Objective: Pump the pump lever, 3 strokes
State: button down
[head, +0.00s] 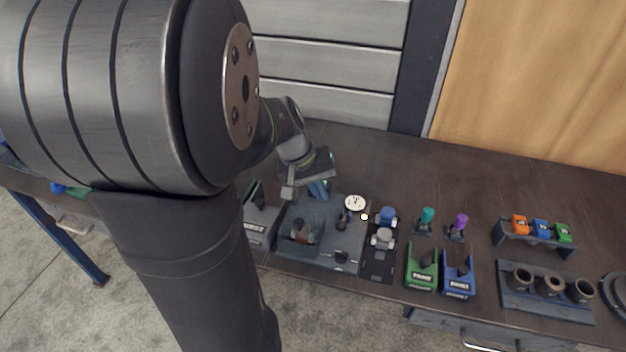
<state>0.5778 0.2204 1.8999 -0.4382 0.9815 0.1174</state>
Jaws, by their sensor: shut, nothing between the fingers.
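A grey pump unit (322,252) sits on the dark bench with a round white gauge (355,203) at its back right. A blue upright part (318,188) stands at its back edge, partly behind my wrist; it may be the pump lever, but I cannot tell for sure. My gripper (288,192) is shut and empty, pointing down above the unit's back left corner. It is left of the blue part; whether they touch is unclear.
Right of the unit stand a dark block with blue and grey knobs (382,240), a green holder (422,268), a blue holder (457,276), and teal (427,215) and purple (459,222) pieces. A dark holder (260,226) is close on the left. The back bench is clear.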

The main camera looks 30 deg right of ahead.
jog(key=shift+v, duration=2.25)
jog(key=shift+s+a+f, duration=0.1)
jog(key=shift+s+f, duration=0.05)
jog(key=shift+f, duration=0.05)
jog(key=x, duration=0.8)
jog(key=shift+d, duration=0.25)
jog(key=w+d+r+g+y, duration=0.1)
jog(key=w+r, duration=0.3)
jog(key=r, duration=0.1)
jog(key=shift+d+r+g+y, duration=0.2)
jog(key=shift+d+g+y, duration=0.1)
jog(key=shift+y, duration=0.1)
jog(key=shift+s+f, duration=0.1)
